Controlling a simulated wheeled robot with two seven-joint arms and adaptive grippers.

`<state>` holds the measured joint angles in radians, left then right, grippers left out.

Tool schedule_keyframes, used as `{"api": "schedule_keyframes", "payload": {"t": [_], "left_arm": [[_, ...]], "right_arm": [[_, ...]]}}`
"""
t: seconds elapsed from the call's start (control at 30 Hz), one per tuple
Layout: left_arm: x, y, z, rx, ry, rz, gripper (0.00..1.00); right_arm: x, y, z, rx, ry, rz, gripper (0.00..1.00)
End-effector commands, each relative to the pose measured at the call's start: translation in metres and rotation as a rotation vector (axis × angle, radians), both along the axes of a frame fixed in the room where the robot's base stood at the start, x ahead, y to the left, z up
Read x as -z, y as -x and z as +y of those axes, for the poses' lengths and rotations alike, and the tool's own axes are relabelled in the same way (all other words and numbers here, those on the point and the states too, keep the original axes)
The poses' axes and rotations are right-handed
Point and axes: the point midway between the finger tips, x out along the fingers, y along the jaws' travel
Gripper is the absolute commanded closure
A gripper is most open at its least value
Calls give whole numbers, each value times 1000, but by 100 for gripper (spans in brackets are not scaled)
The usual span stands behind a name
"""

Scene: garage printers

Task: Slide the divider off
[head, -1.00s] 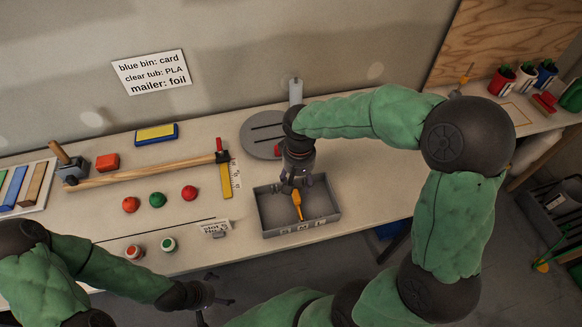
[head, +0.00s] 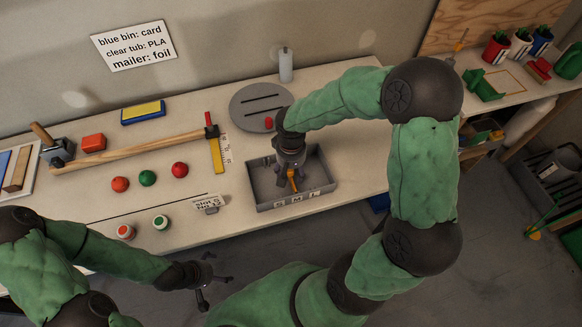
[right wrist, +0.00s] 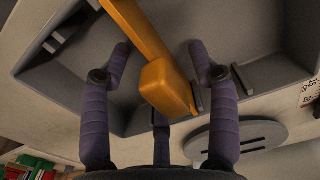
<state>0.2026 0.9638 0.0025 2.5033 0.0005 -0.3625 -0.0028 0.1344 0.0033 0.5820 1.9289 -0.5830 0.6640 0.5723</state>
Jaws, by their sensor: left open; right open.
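A grey tray (head: 258,188) with S, M and L labels on its front sits on the bench. An orange bar with a thick block end (head: 292,181) is in the tray, partly hidden by my right gripper. The block end also shows in the right wrist view (right wrist: 165,84). No piece is clearly marked as the divider; I cannot tell whether the orange bar is it. My right gripper (head: 290,172) is open and points down into the tray, its fingers around the block end with gaps visible at the sides. My left gripper (head: 208,282) is open and empty in front of the bench.
A round grey slotted disc (head: 258,104) lies behind the tray, with a pale bottle (head: 286,65) beyond. A slot sign (head: 207,203) stands left of the tray. Several coloured balls and a long wooden bar (head: 130,152) lie further left.

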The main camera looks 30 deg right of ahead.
Motion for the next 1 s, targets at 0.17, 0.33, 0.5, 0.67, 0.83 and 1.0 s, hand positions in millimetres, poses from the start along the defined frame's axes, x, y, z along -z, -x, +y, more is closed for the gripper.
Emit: {"api": "schedule_keyframes", "payload": {"t": [0.17,0.33,0.5,0.67,0.83,1.0], "left_arm": [[0,0,0,0,0,0,6],[0,0,0,0,0,0,6],[0,0,0,0,0,0,6],[-1,0,0,0,0,0,6],[-4,0,0,0,0,0,6],[-9,0,0,0,0,0,6]], "right_arm": [[0,0,0,0,0,0,39],[0,0,0,0,0,0,76],[0,0,0,-1,0,0,100],[-1,0,0,-1,0,0,100],[-5,0,0,-1,0,-1,100],[-11,0,0,-1,0,-1,100]]}}
